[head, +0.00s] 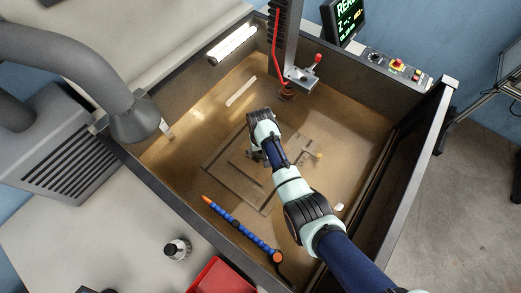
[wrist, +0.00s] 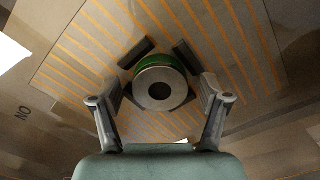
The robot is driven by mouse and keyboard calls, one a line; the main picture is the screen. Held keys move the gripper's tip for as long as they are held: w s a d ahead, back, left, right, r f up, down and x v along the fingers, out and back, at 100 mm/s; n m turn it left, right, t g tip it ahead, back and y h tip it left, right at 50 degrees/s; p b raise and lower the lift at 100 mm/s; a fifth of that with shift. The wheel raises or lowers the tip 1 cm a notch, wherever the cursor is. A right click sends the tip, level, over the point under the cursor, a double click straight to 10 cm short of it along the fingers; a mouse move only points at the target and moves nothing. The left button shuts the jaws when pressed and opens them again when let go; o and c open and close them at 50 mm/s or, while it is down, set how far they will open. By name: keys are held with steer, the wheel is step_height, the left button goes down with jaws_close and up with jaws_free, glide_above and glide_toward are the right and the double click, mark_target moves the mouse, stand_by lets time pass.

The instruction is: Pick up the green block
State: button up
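In the wrist view a round thing with a grey ring-shaped top and a dark centre shows a green edge (wrist: 165,60) along its far side. This is the only green thing I see down there, and I cannot tell its full shape. My gripper (wrist: 160,100) is open, one finger on each side of it, with gaps between. I cannot tell the height of the fingertips over it. In the head view my gripper (head: 256,157) is low over the plate in the middle of the tank, and my arm hides the green thing.
Two dark bars (wrist: 137,52) stand by the green edge. An orange-striped plate (wrist: 85,50) lies below. The tank's walls (head: 175,207) surround my arm. A blue jointed hose (head: 238,226) lies near the front wall, and a machine head (head: 289,85) hangs at the back.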

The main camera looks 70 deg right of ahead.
jaws_close()
step_height(320, 180, up, 20)
steer(key=p, duration=0.6)
